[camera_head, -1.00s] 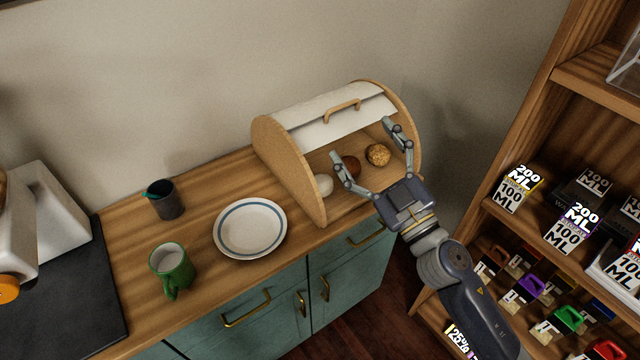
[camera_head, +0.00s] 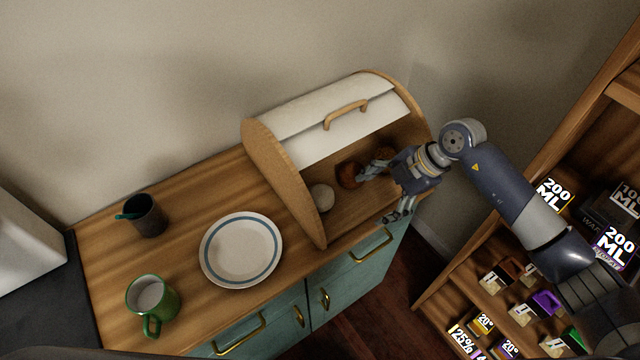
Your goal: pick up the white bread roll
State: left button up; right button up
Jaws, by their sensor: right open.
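The white bread roll (camera_head: 322,197) lies inside the open wooden bread box (camera_head: 282,190), near its left side wall. A reddish-brown roll (camera_head: 347,175) lies to its right. Another brown roll (camera_head: 386,154) is farther right, partly hidden by my gripper. My right gripper (camera_head: 382,192) is open and empty at the right part of the bread box opening. One finger reaches inside near the brown rolls; the other is lower, by the front edge of the counter. It is apart from the white roll. My left gripper is not in view.
A white plate with a blue ring (camera_head: 240,250), a green mug (camera_head: 152,302) and a dark cup (camera_head: 146,216) stand on the wooden counter left of the box. A shelf (camera_head: 590,110) with labelled boxes stands at the right. The box's white lid (camera_head: 335,118) is raised.

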aim_at(323, 194)
jog(key=a, duration=0.2)
jog(key=a+p, duration=0.1)
jog(key=a, duration=0.3)
jog(key=shift+s+r, duration=0.15)
jog(key=shift+r, duration=0.2)
jog(key=shift+a+f+p, duration=0.1)
jog(key=shift+a+p, duration=0.15)
jog(key=shift+p, duration=0.05)
jog(key=a+p, duration=0.1)
jog(key=a, duration=0.1)
jog(key=w+a, duration=0.1)
jog(key=a, duration=0.2)
jog(key=shift+a+p, duration=0.15)
jog(key=shift+p, duration=0.25)
jog(key=shift+a+f, duration=0.2)
jog(key=shift+f, duration=0.2)
jog(key=shift+w+f, duration=0.1)
jog(key=shift+f, duration=0.05)
jog(key=shift+d, duration=0.1)
jog(key=shift+c, duration=1.1)
jog(key=c, duration=0.9)
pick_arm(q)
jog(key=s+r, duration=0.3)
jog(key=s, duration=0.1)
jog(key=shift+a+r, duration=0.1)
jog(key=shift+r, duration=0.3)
